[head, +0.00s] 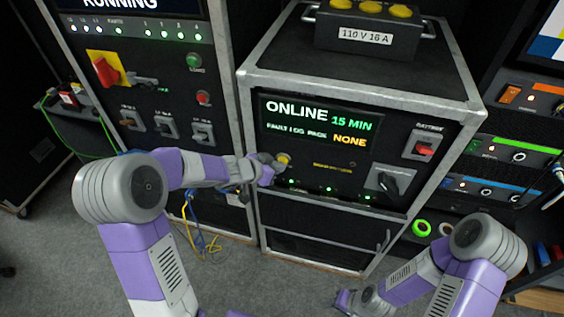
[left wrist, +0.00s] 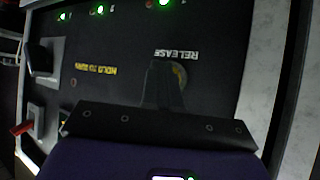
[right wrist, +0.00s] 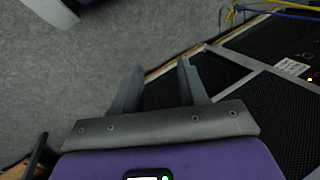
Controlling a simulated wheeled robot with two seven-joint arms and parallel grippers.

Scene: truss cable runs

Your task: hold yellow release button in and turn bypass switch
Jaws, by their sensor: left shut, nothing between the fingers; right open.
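The yellow release button (head: 284,158) is on the front panel of the middle cabinet, left of centre below the display. My left gripper (head: 268,167) is shut and empty, with its fingertips at the button. In the left wrist view the shut fingers (left wrist: 162,84) cover part of the yellow button (left wrist: 181,75), beside the word RELEASE; I cannot tell whether it is pressed in. The bypass switch (head: 388,182), a black rotary handle on a grey plate, is at the panel's lower right and also shows in the left wrist view (left wrist: 43,57). My right gripper (right wrist: 158,85) is open and empty, low over the floor.
A red switch (head: 424,148) sits above the bypass switch. A yellow-topped power box (head: 367,36) stands on the cabinet. A tall control cabinet (head: 150,95) is at left, a rack with coloured modules (head: 505,150) at right. Cables (head: 197,238) hang near the floor.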

